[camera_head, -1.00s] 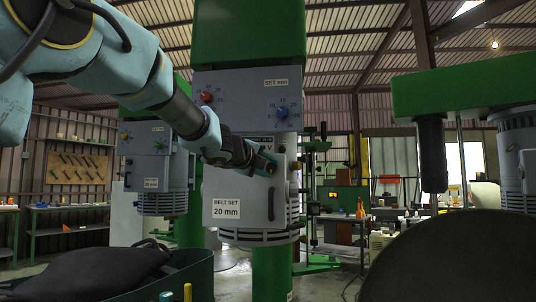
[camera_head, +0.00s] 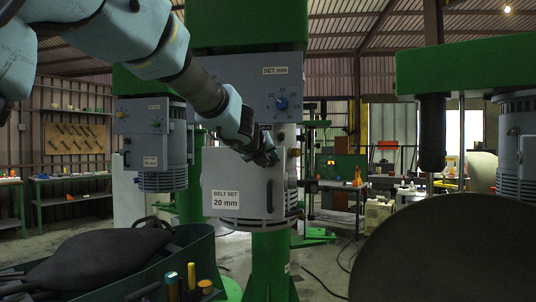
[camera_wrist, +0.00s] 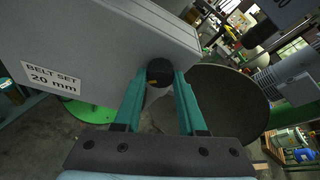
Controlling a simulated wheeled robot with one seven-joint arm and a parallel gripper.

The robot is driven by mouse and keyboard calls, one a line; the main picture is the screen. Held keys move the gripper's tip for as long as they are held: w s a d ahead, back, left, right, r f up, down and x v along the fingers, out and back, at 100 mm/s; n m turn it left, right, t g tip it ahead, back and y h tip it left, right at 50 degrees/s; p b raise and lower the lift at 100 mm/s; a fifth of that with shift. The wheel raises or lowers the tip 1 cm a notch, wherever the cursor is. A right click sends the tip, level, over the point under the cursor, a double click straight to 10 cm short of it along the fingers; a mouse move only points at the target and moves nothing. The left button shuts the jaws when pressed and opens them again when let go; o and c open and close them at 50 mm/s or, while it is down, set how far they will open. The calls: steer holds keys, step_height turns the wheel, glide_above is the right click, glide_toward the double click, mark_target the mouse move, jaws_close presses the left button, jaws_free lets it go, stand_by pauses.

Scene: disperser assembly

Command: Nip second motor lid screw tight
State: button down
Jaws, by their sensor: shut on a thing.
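The grey motor lid (camera_head: 245,180) with the "BELT SET 20 mm" label is on the front of the green disperser, in the middle of the head view. It also fills the upper left of the wrist view (camera_wrist: 90,40). My gripper (camera_head: 271,157) is at the lid's right side. In the wrist view my gripper (camera_wrist: 160,82) is shut on a dark round screw head (camera_wrist: 160,70) at the lid's edge. A brass-coloured screw or fitting (camera_head: 294,153) shows just right of my gripper in the head view. The screw's shaft is hidden.
A large dark round disc (camera_head: 450,240) stands at the lower right. A bin with black contents (camera_head: 110,255) is at the lower left.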

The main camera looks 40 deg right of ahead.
steer(key=shift+m+y+p, duration=0.4)
steer(key=shift+m+p, duration=0.2)
steer(key=shift+p, duration=0.05)
steer(key=shift+c, duration=2.4)
jaws_free()
steer(key=v, duration=1)
steer(key=shift+s+a+p, duration=0.25)
steer(key=shift+s+p, duration=0.1)
steer(key=shift+s, duration=0.05)
